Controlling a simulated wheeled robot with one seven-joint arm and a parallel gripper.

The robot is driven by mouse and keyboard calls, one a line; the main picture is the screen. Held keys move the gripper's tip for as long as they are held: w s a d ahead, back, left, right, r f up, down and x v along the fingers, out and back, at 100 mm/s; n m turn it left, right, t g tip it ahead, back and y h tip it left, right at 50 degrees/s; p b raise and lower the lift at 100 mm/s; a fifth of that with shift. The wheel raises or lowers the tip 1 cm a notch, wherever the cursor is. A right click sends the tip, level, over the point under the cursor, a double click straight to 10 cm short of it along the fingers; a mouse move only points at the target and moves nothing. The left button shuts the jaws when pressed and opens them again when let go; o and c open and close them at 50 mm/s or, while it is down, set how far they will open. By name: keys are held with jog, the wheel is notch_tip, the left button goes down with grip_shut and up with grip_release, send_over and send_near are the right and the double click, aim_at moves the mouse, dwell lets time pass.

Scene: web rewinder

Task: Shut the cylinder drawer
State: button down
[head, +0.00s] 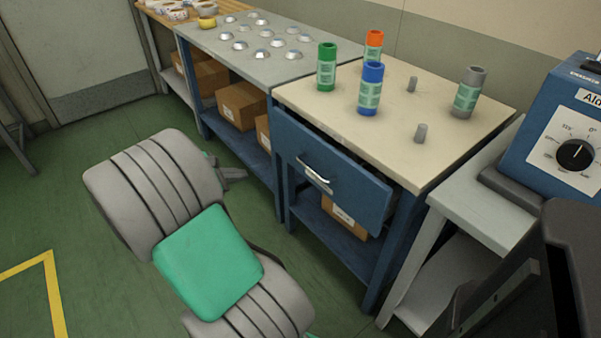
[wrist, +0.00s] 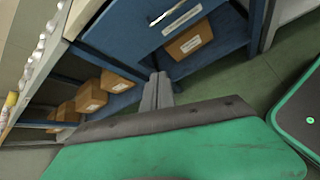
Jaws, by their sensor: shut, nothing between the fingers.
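The blue cylinder drawer (head: 345,190) is under the cream-topped bench, with a silver bar handle (head: 314,178) on its front. Its front stands out from the bench, and a dark gap shows behind its top edge. In the wrist view the drawer front (wrist: 135,28) and its label strip are at the top. My gripper (head: 240,174) is shut and empty, to the left of the drawer and apart from it. Its closed fingers (wrist: 157,90) point toward the bench in the wrist view. The inside of the drawer is hidden.
Green (head: 326,68), orange (head: 374,45), blue (head: 370,90) and grey (head: 468,92) cylinders stand on the bench top (head: 430,160), with two short pegs. Cardboard boxes (head: 242,104) sit on lower shelves. A blue dial machine (head: 560,140) is at right. Green floor at left is clear.

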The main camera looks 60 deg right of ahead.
jog(key=s+d+n+g+h+b, duration=0.1)
jog(key=s+d+n+g+h, duration=0.15)
jog(key=s+d+g, duration=0.2)
jog(key=b, duration=0.5)
send_near(311, 155)
jog(key=shift+n+t, duration=0.35)
jog(key=shift+n, duration=0.1)
jog(key=x, duration=0.6)
jog(key=shift+s+a+r, duration=0.1)
jog(key=shift+s+a, duration=0.1)
jog(key=shift+s, duration=0.1)
jog(key=shift+s+d+r, duration=0.1)
jog(key=shift+d, duration=0.2)
